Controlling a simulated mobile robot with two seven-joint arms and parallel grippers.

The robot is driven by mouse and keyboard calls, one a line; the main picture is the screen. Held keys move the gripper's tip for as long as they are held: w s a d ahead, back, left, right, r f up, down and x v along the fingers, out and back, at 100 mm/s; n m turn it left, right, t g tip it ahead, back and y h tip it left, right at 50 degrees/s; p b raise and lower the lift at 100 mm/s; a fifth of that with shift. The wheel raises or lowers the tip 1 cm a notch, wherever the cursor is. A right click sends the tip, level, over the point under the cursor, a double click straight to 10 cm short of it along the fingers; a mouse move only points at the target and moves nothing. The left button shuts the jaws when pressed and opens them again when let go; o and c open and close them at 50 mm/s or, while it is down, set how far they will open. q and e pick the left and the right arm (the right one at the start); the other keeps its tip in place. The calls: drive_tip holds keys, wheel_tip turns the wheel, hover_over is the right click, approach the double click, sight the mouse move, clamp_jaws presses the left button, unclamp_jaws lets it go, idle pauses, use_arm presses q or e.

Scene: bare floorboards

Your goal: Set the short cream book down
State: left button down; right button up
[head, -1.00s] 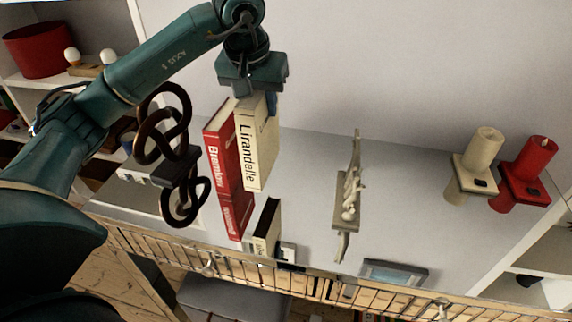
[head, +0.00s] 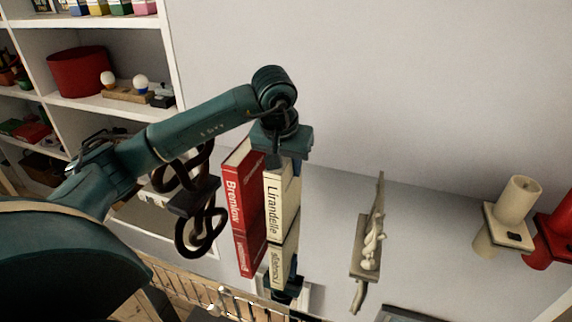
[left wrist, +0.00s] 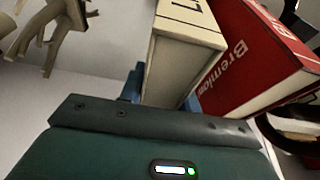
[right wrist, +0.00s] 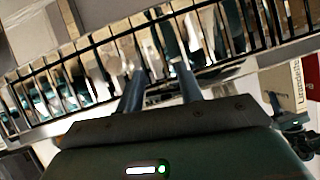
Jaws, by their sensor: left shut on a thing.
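The short cream book (head: 275,205), lettered Lirandelle, stands upright with its spine facing me. My left gripper (head: 284,158) is shut on its top end from above. In the left wrist view the cream book (left wrist: 185,50) runs between the blue fingers. Its lower end appears to meet its mirror image in the glossy surface; I cannot tell if it fully touches. The taller red book (head: 240,195), lettered Bremlow, stands close at its left. In the right wrist view my right gripper (right wrist: 158,85) has its fingers apart with nothing between them.
A dark knotted ornament (head: 185,190) is left of the books, behind my left arm. A pale figure ornament (head: 370,245) stands to the right, with clear surface between. Cream (head: 512,215) and red (head: 555,235) candles are far right. A slatted rail (right wrist: 150,50) faces the right gripper.

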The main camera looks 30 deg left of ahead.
use_arm(q)
drive_tip(key=shift+f, duration=0.15)
drive_tip(key=c, duration=1)
unclamp_jaws()
drive_tip(key=v, duration=1.2)
drive_tip(key=shift+s, duration=0.1)
